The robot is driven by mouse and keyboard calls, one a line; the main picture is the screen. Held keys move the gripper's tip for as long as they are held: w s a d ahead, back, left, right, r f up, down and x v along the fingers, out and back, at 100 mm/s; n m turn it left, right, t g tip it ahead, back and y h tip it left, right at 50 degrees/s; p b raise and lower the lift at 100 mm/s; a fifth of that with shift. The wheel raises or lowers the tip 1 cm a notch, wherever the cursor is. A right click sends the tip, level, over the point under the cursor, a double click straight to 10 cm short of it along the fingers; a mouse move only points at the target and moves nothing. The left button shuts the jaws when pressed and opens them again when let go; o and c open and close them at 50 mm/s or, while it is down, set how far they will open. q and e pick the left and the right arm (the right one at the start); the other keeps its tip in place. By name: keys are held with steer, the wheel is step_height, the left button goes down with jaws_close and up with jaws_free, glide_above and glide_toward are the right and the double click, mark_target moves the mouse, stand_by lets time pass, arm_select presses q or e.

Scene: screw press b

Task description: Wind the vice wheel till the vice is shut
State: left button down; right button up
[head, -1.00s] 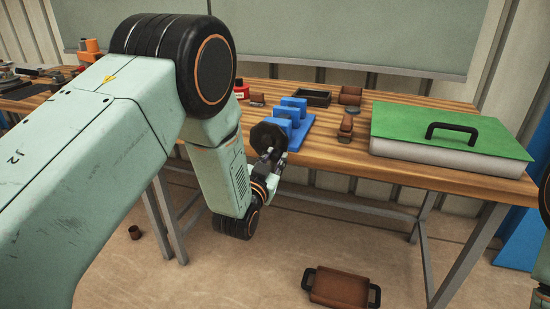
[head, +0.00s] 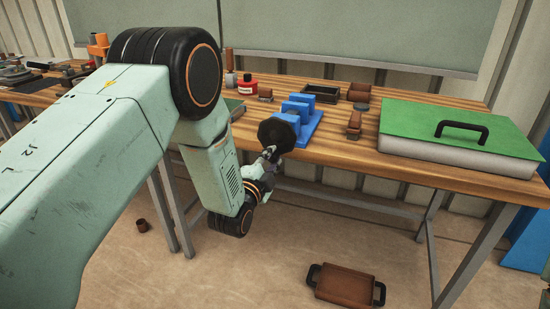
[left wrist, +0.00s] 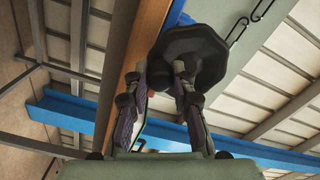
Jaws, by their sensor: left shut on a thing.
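The blue vice (head: 306,120) stands at the table's front edge in the head view, with its upright jaws close together; the width of any gap is too small to judge. Its dark, many-sided wheel (head: 277,134) faces the front, and it also shows in the left wrist view (left wrist: 190,55). My left gripper (head: 270,154) is at the wheel's lower rim. In the left wrist view its fingers (left wrist: 160,72) reach up to the wheel and are shut on it; the exact contact is partly hidden. My right gripper is out of view.
A white case with a green lid (head: 455,136) takes up the table's right side. Brown blocks (head: 354,123), a dark open tray (head: 320,95) and a red container (head: 247,85) stand near the vice. A brown tray (head: 343,286) lies on the floor.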

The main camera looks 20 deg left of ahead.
mark_target(263, 140)
arm_select(q)
steer(key=a+m+p, duration=0.1)
steer(key=m, duration=0.2)
steer(key=a+r+m+p, duration=0.1)
steer(key=m+p, duration=0.1)
steer(key=m, duration=0.2)
steer(key=a+m+p, duration=0.1)
steer(key=m, duration=0.2)
steer(key=shift+w+a+r+m, duration=0.15)
steer(key=shift+a+r+m, duration=0.15)
steer(key=shift+r+m, duration=0.1)
steer(key=shift+a+r+m+p, duration=0.15)
steer(key=shift+r+m+p, duration=0.1)
steer(key=shift+m+p, duration=0.5)
steer(key=shift+a+r+m+p, duration=0.15)
steer(key=shift+r+m+p, duration=0.15)
steer(key=shift+m, duration=0.75)
steer(key=c, duration=1.6)
jaws_free()
steer(key=o, duration=0.5)
steer(key=shift+f, duration=0.25)
